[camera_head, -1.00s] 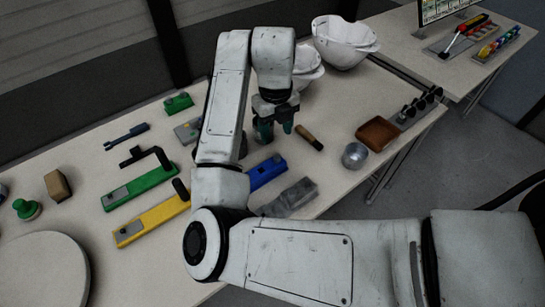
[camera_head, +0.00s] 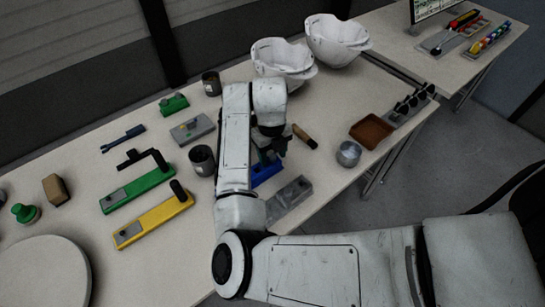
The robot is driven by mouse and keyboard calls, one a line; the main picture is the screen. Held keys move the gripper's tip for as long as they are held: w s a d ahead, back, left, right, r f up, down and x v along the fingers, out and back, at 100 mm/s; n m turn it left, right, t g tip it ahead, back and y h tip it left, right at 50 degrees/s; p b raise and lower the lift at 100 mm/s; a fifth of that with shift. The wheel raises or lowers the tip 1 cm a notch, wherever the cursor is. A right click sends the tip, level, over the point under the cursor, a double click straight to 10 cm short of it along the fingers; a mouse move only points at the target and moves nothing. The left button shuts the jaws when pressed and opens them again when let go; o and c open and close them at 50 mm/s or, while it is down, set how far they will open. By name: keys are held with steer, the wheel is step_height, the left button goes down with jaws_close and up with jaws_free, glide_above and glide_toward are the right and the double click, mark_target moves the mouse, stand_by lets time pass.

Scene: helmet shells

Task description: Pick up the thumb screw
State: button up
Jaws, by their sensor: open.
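I cannot make out the thumb screw for certain; it is too small to tell or hidden by my arm. My gripper (camera_head: 269,156) points down, open, over the blue block (camera_head: 266,173), and partly covers it. Its fingertips are partly hidden by my arm, and I cannot tell whether they touch the block. A grey block (camera_head: 289,199) lies just in front of the blue one. A green bar (camera_head: 140,190) and a yellow bar (camera_head: 154,220), each with a dark upright knob, lie to the left.
Two white helmet shells (camera_head: 283,60) stand behind. A dark cup (camera_head: 202,160) stands left of my arm. A brown tray (camera_head: 371,131), a metal bowl (camera_head: 348,153) and a rack with black knobs (camera_head: 414,103) are at right. A brown-handled tool (camera_head: 304,136) lies right of my gripper.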

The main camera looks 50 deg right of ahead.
mark_target(272, 156)
steer(key=shift+c, duration=0.4)
jaws_close()
steer(key=shift+r, duration=0.1)
steer(key=shift+r, duration=0.4)
step_height(272, 156, up, 2)
steer(key=shift+r+b, duration=0.1)
steer(key=shift+b, duration=0.45)
steer(key=s+a+r+b, duration=0.1)
steer(key=s+a+r, duration=0.7)
steer(key=s+r, duration=0.2)
steer(key=shift+s+a, duration=0.25)
steer(key=shift+s, duration=0.35)
